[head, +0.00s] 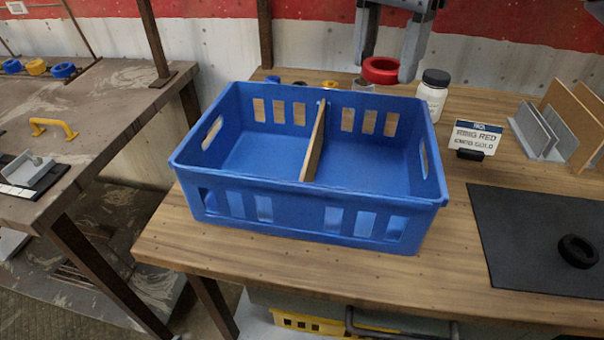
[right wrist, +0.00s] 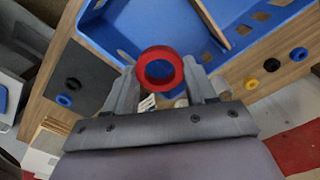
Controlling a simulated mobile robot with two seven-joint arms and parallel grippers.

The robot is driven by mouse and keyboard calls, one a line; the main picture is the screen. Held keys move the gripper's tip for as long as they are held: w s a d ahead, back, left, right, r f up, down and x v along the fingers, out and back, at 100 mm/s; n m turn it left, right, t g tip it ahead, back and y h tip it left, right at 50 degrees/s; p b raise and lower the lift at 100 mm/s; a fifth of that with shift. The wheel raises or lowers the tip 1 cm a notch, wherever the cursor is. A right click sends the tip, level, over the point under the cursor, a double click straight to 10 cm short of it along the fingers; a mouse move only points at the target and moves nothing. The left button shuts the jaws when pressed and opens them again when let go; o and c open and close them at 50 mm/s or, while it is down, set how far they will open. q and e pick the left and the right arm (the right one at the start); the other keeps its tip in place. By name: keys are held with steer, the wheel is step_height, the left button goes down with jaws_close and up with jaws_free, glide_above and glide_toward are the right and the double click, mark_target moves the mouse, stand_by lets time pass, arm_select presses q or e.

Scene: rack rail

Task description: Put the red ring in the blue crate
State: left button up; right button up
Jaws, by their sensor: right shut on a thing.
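My right gripper (head: 388,66) is at the top of the head view, behind the far wall of the blue crate. It is shut on the red ring (head: 379,77), which is held between its fingertips. The ring also shows between the fingers in the right wrist view (right wrist: 160,51). The blue crate (head: 295,212) stands on the wooden table, and a wooden divider (head: 315,140) splits it into a left and a right compartment. Both compartments look empty. The ring is outside the crate, beyond the right compartment. My left gripper is not in view.
A white bottle (head: 432,95) with a dark lid stands close to the crate's far right corner. A sign (head: 474,138), a rack with upright panels (head: 575,118) and a dark mat (head: 535,235) with a black ring (head: 578,251) lie right. Several rings sit behind the crate.

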mark_target(363, 187)
step_height(363, 187, down, 20)
steer(key=shift+r+b, duration=0.15)
steer(key=shift+b, duration=0.65)
steer(key=shift+f, duration=0.3)
steer(key=o, duration=1)
steer(key=shift+r, duration=0.1)
steer(key=shift+o, duration=0.2)
steer(key=shift+r, duration=0.15)
step_height(363, 187, up, 12)
steer(key=shift+p, duration=0.4)
